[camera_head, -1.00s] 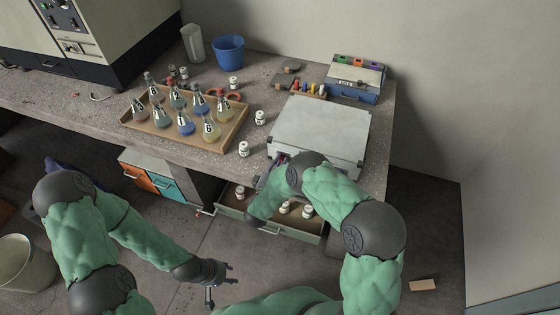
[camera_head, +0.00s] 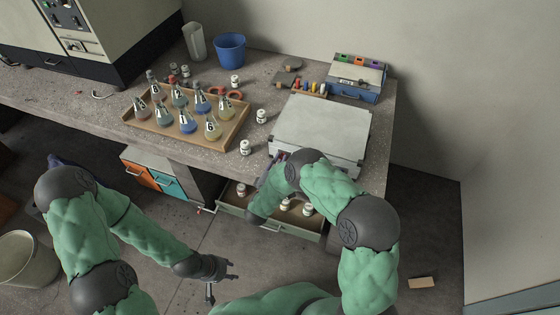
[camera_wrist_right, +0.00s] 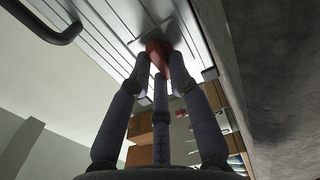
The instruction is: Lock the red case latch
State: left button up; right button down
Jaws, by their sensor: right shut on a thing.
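The pale grey case (camera_head: 318,125) lies closed on the right part of the bench. In the right wrist view its ribbed front (camera_wrist_right: 100,35) fills the top, with a red latch (camera_wrist_right: 158,47) on it. My right gripper (camera_wrist_right: 160,62) has its fingers closed around the red latch. In the head view my own right arm mostly hides that gripper and the latch. My left gripper (camera_head: 222,279) is open and empty, low over the floor, away from the bench.
A wooden tray (camera_head: 233,138) of flasks stands left of the case, with small white bottles beside it. An open drawer (camera_head: 290,228) with bottles is below the bench edge. A blue box (camera_head: 352,90) stands behind the case. A dark handle (camera_wrist_right: 45,22) shows beside the latch.

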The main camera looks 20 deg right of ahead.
jog(key=c, duration=1.1)
grip_release()
jog(key=shift+c, duration=0.2)
jog(key=v, duration=1.2)
